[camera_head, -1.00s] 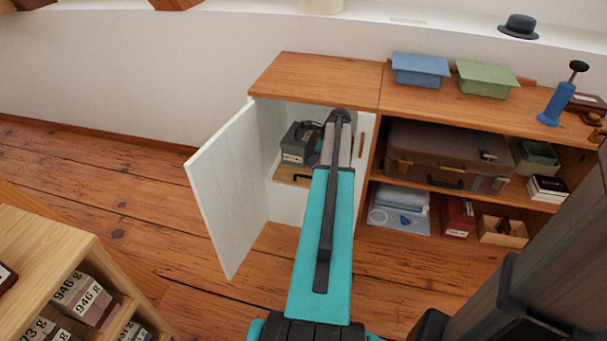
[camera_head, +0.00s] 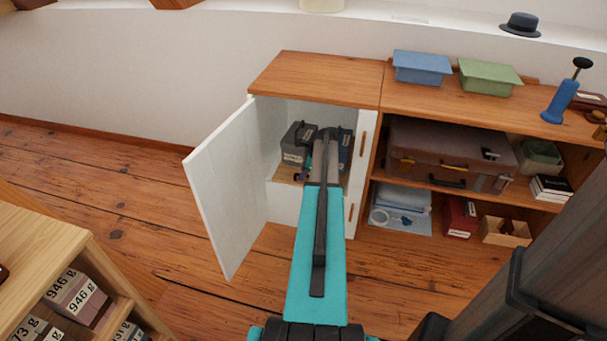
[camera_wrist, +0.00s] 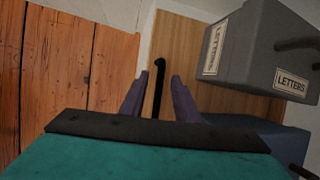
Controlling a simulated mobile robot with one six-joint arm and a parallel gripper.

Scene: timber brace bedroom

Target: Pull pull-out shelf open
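The pull-out shelf (camera_head: 284,174) is a light wooden board inside the white cabinet, low behind the open left door. In the wrist view its bare wood (camera_wrist: 188,45) lies ahead of my gripper, with a thin black handle (camera_wrist: 158,80) along its edge. My gripper (camera_wrist: 160,76) is open, with one purple finger on each side of the handle and gaps showing between. I cannot tell whether a finger touches it. In the head view my arm hides most of the gripper and the handle. A grey letters box (camera_wrist: 255,50) stands on the shelf.
The white cabinet door (camera_head: 225,185) stands wide open on the left. A narrow white door with wooden handles (camera_head: 360,175) is on the right. Open shelves with a brown suitcase (camera_head: 440,155) adjoin it. The wooden floor (camera_head: 130,210) in front is clear.

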